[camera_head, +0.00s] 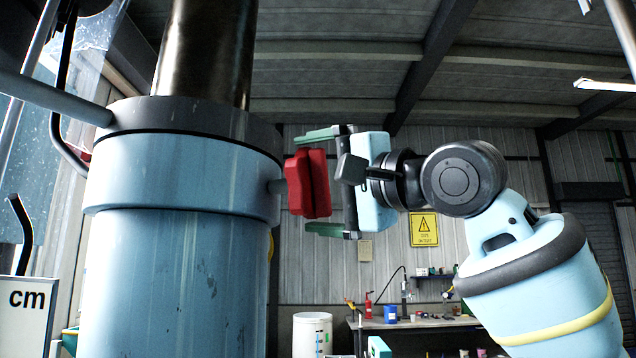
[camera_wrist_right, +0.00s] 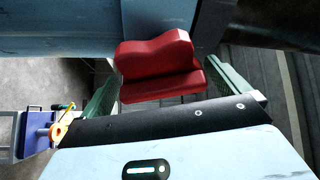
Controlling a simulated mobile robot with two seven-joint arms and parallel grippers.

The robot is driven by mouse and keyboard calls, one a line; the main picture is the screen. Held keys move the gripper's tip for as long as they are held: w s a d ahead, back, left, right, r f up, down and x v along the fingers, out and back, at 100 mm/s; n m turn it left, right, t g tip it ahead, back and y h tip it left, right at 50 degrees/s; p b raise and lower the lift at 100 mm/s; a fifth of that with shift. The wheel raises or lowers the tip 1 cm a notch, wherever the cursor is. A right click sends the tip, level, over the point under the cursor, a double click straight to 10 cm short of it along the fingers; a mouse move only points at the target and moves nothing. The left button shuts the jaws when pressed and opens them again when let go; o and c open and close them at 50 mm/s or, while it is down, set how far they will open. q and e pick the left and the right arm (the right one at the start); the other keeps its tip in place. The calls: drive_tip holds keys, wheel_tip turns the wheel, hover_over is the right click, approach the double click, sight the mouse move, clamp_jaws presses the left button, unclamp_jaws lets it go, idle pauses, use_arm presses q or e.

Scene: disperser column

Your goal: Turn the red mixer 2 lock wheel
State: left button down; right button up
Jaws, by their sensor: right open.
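The red lock wheel (camera_head: 308,183) sticks out on a short stub from the right side of the blue column (camera_head: 180,200) in the head view. My right gripper (camera_head: 322,182) comes from the right with its green-padded fingers apart, one above and one below the wheel. In the right wrist view the wheel (camera_wrist_right: 160,68) lies between the two green fingers (camera_wrist_right: 160,92), with a visible gap on at least the right side. The gripper is open and not closed on the wheel. My left gripper does not show in either view.
A dark shaft (camera_head: 205,50) rises from the column's top. Grey pipes (camera_head: 55,98) run at the left, above a white "cm" sign (camera_head: 22,320). A workbench (camera_head: 420,322) and a white drum (camera_head: 312,335) stand far behind. A yellow warning sign (camera_head: 424,229) hangs on the wall.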

drive_tip(key=c, duration=0.6)
drive_tip(key=shift+c, duration=0.2)
